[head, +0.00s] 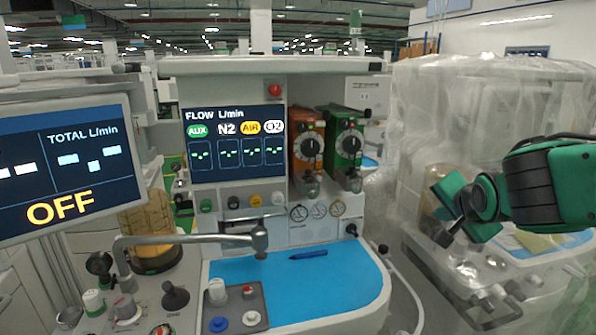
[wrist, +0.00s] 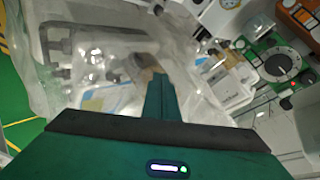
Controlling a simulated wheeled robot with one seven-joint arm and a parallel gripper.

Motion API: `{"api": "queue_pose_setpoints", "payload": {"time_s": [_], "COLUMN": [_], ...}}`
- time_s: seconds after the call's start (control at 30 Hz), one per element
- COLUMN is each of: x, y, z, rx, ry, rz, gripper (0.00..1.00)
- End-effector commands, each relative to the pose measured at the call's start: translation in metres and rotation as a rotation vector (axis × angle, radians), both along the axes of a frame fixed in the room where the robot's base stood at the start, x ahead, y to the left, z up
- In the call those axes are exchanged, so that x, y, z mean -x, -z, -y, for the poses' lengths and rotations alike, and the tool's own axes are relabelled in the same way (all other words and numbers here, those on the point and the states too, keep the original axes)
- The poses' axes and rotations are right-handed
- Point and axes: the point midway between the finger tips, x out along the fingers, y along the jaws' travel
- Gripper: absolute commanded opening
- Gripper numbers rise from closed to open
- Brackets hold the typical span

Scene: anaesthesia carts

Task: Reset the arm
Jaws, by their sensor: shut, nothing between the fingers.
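My arm comes in from the right edge of the head view. My gripper (head: 452,212) is dark green and black and hangs in the air in front of the plastic-covered cart at the right. In the wrist view my gripper (wrist: 160,82) shows its fingers together with nothing between them. The wrist view looks down at a slant on the covered cart (wrist: 60,85). No object is touching the fingers as far as I can see.
A monitor reading OFF (head: 70,165) stands left. Plastic sheeting (head: 415,110) hangs close behind my gripper.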

Motion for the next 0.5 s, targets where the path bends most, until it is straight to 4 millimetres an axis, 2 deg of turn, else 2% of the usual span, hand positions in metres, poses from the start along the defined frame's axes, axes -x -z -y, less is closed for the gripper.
{"api": "queue_pose_setpoints", "payload": {"time_s": [0.03,0.17,0.2,0.33,0.4,0.5], "x": [0.021,0.083,0.105,0.178,0.215,0.256], "y": [0.015,0.053,0.064,0.091,0.1,0.108], "z": [0.024,0.066,0.076,0.093,0.095,0.092], "rx": [0.044,0.133,0.15,0.158,0.143,0.108], "ry": [0.008,-0.036,-0.062,-0.177,-0.251,-0.353], "rz": [-0.09,-0.347,-0.426,-0.665,-0.768,-0.874], "gripper": [0.0,0.0,0.0,0.0,0.0,0.0]}}
